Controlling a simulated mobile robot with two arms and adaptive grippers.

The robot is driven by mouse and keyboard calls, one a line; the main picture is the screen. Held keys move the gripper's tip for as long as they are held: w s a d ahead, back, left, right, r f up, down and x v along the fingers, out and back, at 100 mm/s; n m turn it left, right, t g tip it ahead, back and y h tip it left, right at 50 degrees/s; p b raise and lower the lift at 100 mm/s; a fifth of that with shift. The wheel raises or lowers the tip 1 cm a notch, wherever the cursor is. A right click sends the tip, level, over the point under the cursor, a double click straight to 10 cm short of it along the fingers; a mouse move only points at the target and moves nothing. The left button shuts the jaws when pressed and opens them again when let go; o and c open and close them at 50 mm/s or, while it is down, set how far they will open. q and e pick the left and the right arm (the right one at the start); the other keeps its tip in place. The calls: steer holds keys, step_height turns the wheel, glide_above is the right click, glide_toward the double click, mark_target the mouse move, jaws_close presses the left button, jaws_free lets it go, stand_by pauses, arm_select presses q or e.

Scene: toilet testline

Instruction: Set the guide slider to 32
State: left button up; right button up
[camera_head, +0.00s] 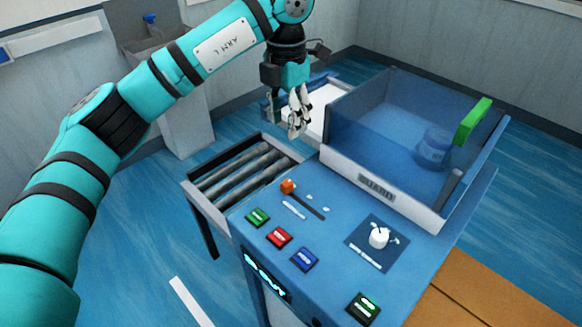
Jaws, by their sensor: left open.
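The guide slider has an orange knob (287,186) at the upper-left end of a dark slot (308,205) on the blue console top. Small white marks lie beside the slot, too small to read. My left gripper (297,122) hangs above and beyond the knob, near the roller conveyor's far end. It is open and empty, apart from the knob. My right gripper is not in view.
Green (257,217), red (279,237) and blue (305,259) buttons sit in front of the slot. A white dial (379,238) is at the right. A clear guard box (385,130) with a green handle (472,121) stands behind. A roller conveyor (240,172) adjoins the console's left side.

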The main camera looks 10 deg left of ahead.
arm_select(q)
steer(key=s+f, duration=0.1)
steer(key=s, duration=0.1)
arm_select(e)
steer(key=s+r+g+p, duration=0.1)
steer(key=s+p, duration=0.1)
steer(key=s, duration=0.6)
arm_select(q)
steer(key=p, duration=0.2)
glide_toward(287, 183)
step_height(287, 183, down, 7)
steer(key=shift+r, duration=0.15)
step_height(287, 183, down, 3)
steer(key=shift+r, duration=0.15)
steer(key=c, duration=0.5)
jaws_close()
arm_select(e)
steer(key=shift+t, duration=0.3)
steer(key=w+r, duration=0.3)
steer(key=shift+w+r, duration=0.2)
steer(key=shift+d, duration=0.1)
